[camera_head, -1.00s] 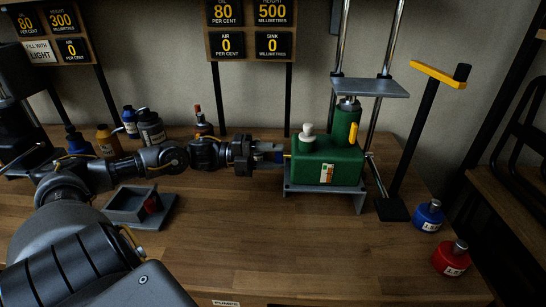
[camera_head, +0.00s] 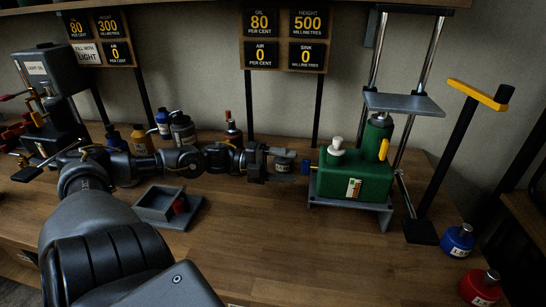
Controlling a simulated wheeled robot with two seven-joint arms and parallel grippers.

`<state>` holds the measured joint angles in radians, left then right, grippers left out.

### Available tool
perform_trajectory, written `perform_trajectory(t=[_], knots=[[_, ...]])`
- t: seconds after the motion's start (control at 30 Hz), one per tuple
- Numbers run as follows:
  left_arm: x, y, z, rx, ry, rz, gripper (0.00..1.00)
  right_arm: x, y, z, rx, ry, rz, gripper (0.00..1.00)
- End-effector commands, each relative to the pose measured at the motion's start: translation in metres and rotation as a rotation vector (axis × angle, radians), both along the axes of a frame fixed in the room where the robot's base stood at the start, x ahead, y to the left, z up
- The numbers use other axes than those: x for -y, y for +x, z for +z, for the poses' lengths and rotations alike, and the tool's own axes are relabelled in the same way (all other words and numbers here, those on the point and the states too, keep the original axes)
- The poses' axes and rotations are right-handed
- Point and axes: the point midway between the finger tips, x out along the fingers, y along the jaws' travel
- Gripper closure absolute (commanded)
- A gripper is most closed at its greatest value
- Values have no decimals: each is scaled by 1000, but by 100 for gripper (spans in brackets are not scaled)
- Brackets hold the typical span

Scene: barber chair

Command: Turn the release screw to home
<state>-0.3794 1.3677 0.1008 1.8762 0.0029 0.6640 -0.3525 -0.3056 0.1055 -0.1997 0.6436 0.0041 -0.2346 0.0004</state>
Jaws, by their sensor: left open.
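A green hydraulic unit (camera_head: 340,181) stands on a grey stand at the right of the bench. A small blue and yellow release screw (camera_head: 308,168) sticks out of its left side. My left gripper (camera_head: 290,163) is open just to the left of the screw, pointing at it, with a small gap showing between them. The screw's exact turn angle is too small to read. My right gripper is not in view.
The unit carries a white cap (camera_head: 336,146), a yellow lever (camera_head: 384,149) and a grey plate (camera_head: 403,104) on rods. A yellow-handled post (camera_head: 446,160) stands to its right. Bottles (camera_head: 183,130) stand behind my left arm, and a grey tray (camera_head: 158,203) lies in front. The front middle is clear.

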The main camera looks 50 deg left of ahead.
Motion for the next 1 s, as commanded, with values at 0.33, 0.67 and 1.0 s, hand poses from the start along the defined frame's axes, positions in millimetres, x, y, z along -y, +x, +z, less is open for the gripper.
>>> perform_trajectory(t=[0.33,0.67,1.0], knots=[[-25,-19,1,-2,1,1,36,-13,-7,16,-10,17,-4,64],[-30,-23,0,0,1,-1,36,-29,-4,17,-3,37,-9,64],[-30,-23,1,0,1,-1,36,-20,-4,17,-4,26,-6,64]])
